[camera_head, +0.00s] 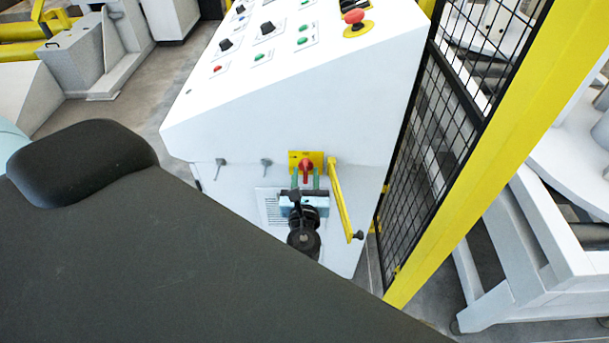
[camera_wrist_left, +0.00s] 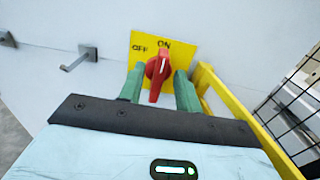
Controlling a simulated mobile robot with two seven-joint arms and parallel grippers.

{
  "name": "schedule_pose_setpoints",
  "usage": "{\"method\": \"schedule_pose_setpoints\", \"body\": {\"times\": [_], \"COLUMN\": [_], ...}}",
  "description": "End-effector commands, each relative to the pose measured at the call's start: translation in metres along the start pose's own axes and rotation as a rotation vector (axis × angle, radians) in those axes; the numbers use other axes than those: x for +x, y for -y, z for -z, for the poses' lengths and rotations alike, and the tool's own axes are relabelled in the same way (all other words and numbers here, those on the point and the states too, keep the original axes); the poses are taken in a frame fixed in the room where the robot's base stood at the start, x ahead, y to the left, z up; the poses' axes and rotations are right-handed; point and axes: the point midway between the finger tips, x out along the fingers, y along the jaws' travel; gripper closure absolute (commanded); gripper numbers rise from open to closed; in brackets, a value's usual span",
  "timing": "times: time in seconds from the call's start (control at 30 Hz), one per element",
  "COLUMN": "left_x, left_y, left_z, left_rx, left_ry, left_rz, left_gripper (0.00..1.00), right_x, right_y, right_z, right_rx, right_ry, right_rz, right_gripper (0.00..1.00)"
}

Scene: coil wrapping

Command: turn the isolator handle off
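The red isolator handle (camera_head: 306,166) sits on a yellow plate (camera_head: 294,157) on the front of a white console. In the left wrist view the handle (camera_wrist_left: 157,76) stands close to upright, its upper end at the word ON. The word OFF is to its left on the yellow plate (camera_wrist_left: 186,51). My left gripper (camera_head: 305,179) is in front of the plate. In the left wrist view its two green fingers (camera_wrist_left: 158,82) stand on either side of the handle, with visible gaps, so it is open. Contact with the plate cannot be told. My right gripper is not in view.
A yellow bar (camera_head: 340,200) runs down close to the right of my left gripper. Two small grey pegs (camera_head: 266,162) stick out left of the plate. A black mesh fence (camera_head: 425,160) with a yellow post (camera_head: 490,140) stands right. Buttons and a red emergency stop (camera_head: 354,16) are on top.

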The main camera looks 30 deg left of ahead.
Motion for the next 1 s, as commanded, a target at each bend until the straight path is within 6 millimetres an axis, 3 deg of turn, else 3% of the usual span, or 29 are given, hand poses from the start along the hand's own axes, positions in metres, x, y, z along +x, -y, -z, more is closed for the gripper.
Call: {"method": "schedule_pose_setpoints", "body": {"times": [0.33, 0.6, 1.0], "left_x": [0.0050, 0.0048, 0.0045], "left_y": [-0.0003, -0.0003, -0.0009], "left_z": [0.0004, 0.0004, 0.0010], "left_rx": [-0.001, 0.000, -0.043], "left_ry": [-0.001, -0.001, -0.002], "left_rz": [0.000, 0.000, -0.001], "left_gripper": [0.66, 1.00, 1.00], "right_x": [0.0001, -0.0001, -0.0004], "right_y": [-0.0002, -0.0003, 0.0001], "right_z": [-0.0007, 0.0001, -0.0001], "right_rx": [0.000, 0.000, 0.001], "right_ry": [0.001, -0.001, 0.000], "right_rz": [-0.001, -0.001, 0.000], "right_gripper": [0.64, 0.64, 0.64]}}
